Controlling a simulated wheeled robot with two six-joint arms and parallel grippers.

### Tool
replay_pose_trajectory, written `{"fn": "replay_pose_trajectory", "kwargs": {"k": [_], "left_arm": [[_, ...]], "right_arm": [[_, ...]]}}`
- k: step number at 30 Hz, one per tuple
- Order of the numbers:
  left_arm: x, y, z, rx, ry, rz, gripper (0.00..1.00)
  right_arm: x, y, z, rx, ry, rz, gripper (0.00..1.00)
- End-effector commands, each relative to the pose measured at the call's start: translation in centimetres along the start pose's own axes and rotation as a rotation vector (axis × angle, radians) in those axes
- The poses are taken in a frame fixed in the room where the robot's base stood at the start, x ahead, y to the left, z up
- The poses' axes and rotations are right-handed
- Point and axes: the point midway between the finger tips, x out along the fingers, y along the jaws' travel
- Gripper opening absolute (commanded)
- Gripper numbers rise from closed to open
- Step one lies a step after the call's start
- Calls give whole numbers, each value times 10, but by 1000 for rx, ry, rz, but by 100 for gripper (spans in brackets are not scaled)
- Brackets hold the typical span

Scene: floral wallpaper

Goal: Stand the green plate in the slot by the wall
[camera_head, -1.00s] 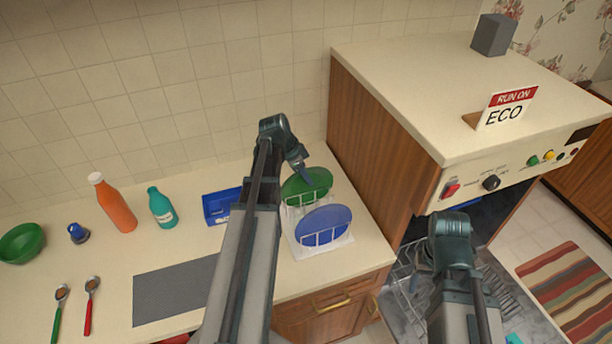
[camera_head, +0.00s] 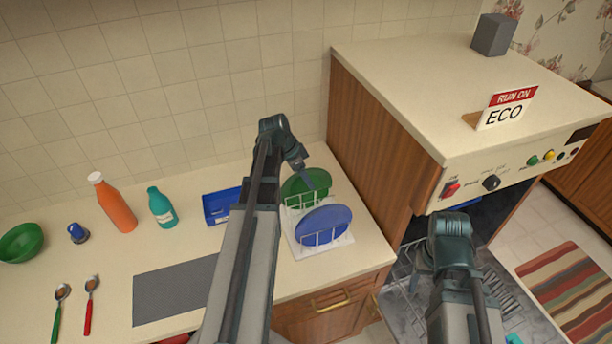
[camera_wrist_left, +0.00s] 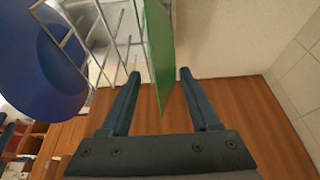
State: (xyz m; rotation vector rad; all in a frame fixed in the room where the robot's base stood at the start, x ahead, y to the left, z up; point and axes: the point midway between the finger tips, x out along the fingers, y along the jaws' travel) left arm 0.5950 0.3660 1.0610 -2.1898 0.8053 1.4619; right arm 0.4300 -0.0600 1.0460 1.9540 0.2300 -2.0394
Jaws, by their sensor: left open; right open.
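The green plate (camera_head: 303,190) stands upright in the rear slot of a white wire rack (camera_head: 325,243), the one by the wall. In the left wrist view the green plate (camera_wrist_left: 159,45) shows edge-on, with its lower edge between the two fingers. My left gripper (camera_head: 310,180) is at this plate; in the left wrist view its fingers (camera_wrist_left: 160,75) are spread apart, with a gap on either side of the plate. My right gripper is over the dishwasher at the lower right; its fingers are mostly hidden behind its wrist (camera_head: 432,265).
A blue plate (camera_head: 323,225) stands in the front slot, close to my left gripper. A wooden cabinet side (camera_head: 375,130) rises right of the rack. A blue container (camera_head: 220,206), teal bottle (camera_head: 162,207) and orange bottle (camera_head: 114,205) stand to the left. The dishwasher rack (camera_head: 405,295) is pulled out.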

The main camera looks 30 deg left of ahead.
Motion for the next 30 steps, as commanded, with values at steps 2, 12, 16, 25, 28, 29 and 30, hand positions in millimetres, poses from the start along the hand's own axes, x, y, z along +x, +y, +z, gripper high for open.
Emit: {"fn": "replay_pose_trajectory", "kwargs": {"k": [2,12,16,25,28,29,30], "left_arm": [[-7,0,-1,-1,0,0,62],[-51,0,-2,-1,0,0,62],[-73,0,-3,-1,0,0,62],[-121,0,-3,-1,0,0,62],[-131,0,-2,0,0,0,62],[-133,0,-2,0,0,0,62],[-135,0,-1,0,0,0,62]], "right_arm": [[-6,1,0,1,0,0,62],[-48,4,3,9,0,-2,62],[-68,6,4,12,0,-3,62],[-112,10,7,11,-2,-3,62],[-121,11,8,10,-2,-3,62],[-123,11,8,10,-3,-3,62],[-124,12,8,10,-3,-3,62]]}}
